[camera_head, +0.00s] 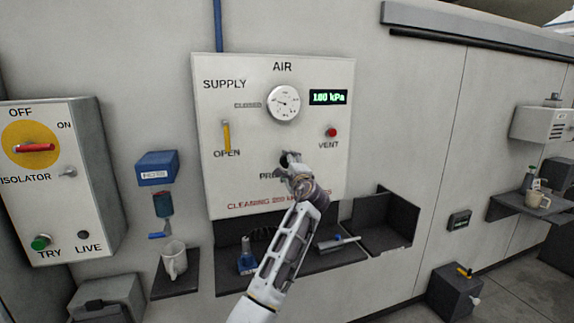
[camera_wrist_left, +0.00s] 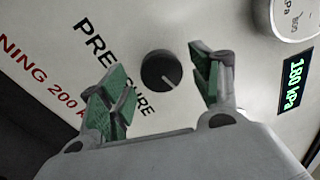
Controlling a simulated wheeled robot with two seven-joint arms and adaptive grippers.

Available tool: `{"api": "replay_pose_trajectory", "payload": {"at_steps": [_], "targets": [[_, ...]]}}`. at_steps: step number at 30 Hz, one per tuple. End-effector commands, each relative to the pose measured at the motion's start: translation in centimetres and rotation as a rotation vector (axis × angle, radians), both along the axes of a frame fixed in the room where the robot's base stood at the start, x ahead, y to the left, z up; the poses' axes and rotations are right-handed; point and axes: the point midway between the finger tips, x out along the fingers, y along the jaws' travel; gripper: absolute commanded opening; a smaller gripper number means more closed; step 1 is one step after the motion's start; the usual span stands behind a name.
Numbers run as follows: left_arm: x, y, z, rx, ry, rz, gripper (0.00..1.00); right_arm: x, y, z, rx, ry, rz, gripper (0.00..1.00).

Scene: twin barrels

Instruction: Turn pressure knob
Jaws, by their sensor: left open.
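The black round pressure knob (camera_wrist_left: 161,70) is on the air panel (camera_head: 210,180), beside the word PRESSURE in the left wrist view. A short white mark on it points to the lower right in that view. My left gripper (camera_head: 290,158) is at the panel below the gauge and hides the knob in the head view. In the left wrist view my left gripper (camera_wrist_left: 158,92) is open, with one green-padded finger on each side of the knob; contact cannot be told. The green display (camera_wrist_left: 292,80) appears to read 180 kPa; it also shows in the head view (camera_head: 328,97).
The panel also carries a round gauge (camera_head: 284,103), a yellow supply handle (camera_head: 227,135) beside OPEN, and a red vent button (camera_head: 331,132). Red text mentions cleaning at 200. A shelf (camera_head: 338,257) with tools is below.

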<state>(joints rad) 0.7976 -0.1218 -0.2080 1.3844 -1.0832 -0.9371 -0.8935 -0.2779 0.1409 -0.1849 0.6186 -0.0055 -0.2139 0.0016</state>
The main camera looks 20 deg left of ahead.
Motion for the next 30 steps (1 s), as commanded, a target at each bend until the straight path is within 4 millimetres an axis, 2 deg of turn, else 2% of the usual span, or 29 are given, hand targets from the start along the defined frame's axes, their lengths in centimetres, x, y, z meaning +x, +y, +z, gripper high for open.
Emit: {"api": "replay_pose_trajectory", "payload": {"at_steps": [21,30], "targets": [[-6.9,-4.4,-0.8,-0.002,0.001,-0.001,0.64,0.1,0.1,0.0,0.001,-0.001,0.000,0.40],[-8.2,-5.1,-0.8,-0.003,0.000,0.001,0.64,0.1,0.1,0.0,0.001,-0.001,0.000,0.40]]}}
